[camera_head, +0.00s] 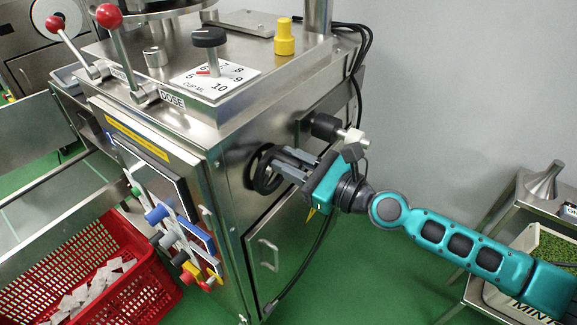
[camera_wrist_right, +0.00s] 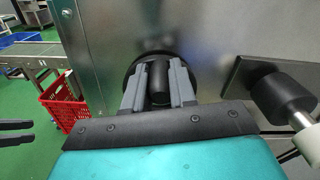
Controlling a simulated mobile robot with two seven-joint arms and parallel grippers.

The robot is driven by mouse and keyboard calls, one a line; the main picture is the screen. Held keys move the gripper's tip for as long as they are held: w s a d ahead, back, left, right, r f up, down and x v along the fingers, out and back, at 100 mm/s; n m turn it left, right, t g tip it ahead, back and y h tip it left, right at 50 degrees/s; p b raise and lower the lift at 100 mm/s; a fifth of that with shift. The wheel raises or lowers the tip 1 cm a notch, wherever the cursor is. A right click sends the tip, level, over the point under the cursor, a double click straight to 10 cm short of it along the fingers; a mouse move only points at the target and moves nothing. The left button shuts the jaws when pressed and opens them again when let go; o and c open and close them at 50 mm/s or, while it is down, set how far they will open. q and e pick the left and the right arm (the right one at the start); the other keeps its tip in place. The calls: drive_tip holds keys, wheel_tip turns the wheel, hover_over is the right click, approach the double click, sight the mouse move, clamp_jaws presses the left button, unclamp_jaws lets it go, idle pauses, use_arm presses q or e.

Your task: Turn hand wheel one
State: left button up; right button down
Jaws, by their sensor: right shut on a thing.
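A black hand wheel (camera_head: 265,171) is mounted on the right side wall of the steel machine in the head view. My right gripper (camera_head: 284,160) reaches it from the right and is shut on a part of it. In the right wrist view the two grey fingers (camera_wrist_right: 159,88) stand on either side of a black upright handle (camera_wrist_right: 160,78), with the dark wheel rim (camera_wrist_right: 132,66) behind. The fingers and gripper body hide part of the wheel. My left gripper does not show in the head view.
A black knob (camera_head: 325,127) on a shaft sticks out of the wall just above my right gripper. Red-ball levers (camera_head: 108,16), a dial plate (camera_head: 215,82) and a yellow cap (camera_head: 285,38) are on top. A red crate (camera_head: 150,290) stands lower left.

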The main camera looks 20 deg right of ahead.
drive_tip(key=shift+w+d+f+m, duration=0.1)
drive_tip(key=shift+d+m, duration=0.05)
drive_tip(key=shift+m, duration=0.35)
idle(0.3)
drive_tip(key=c, duration=0.9)
unclamp_jaws()
